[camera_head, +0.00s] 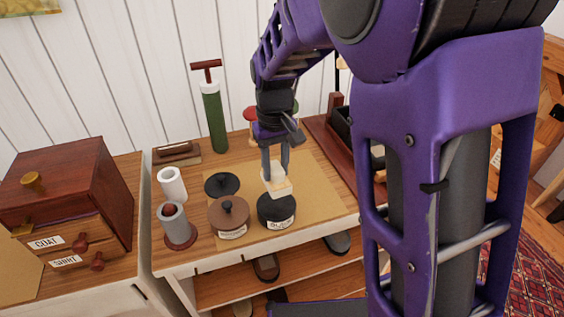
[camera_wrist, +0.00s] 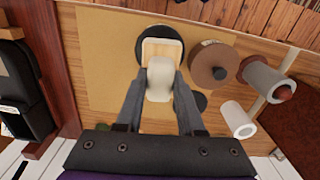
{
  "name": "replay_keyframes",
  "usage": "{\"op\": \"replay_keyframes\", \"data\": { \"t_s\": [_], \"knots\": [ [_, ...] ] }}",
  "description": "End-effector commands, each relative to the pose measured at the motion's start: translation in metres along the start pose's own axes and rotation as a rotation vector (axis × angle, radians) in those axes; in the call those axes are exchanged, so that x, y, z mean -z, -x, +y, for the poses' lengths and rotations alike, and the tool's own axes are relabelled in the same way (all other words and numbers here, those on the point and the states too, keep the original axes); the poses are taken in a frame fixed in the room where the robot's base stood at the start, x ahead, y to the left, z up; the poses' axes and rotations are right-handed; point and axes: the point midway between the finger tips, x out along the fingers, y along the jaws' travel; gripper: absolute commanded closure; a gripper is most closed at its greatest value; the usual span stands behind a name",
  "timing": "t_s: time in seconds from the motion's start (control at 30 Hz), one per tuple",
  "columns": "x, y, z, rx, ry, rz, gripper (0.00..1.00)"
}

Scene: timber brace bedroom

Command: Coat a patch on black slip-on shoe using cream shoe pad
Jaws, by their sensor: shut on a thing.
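My gripper (camera_head: 275,166) is shut on the cream shoe pad (camera_head: 279,187), pointing down. The wrist view also shows the cream pad (camera_wrist: 162,48), its pale handle between the two fingers. The pad is at the open black polish tin (camera_head: 276,211) on the tan mat and covers part of its top; I cannot tell whether it touches the polish. The tin's dark round edge (camera_wrist: 143,42) shows around the pad in the wrist view. A black shoe-like thing (camera_wrist: 20,92) sits in a wooden stand at the left of the wrist view; whether it is the slip-on is unclear.
A black lid (camera_head: 222,184), a brown lidded tin (camera_head: 229,217), a white roll (camera_head: 172,184), a grey cylinder (camera_head: 176,226) and a green pump (camera_head: 214,122) stand nearby. Shoes (camera_head: 337,242) lie on the shelf below. A wooden drawer box (camera_head: 70,195) is at left.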

Motion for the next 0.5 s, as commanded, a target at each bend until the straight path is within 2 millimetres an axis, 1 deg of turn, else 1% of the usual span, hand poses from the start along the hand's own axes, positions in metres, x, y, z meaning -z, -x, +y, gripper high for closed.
{"op": "replay_keyframes", "data": {
  "t_s": [0.17, 0.5],
  "knots": [
    [0.0, -0.013, 0.0, 0.0, -0.001, 0.0, 1.0],
    [0.0, -0.048, 0.001, 0.0, -0.002, 0.001, 1.0]
  ]
}}
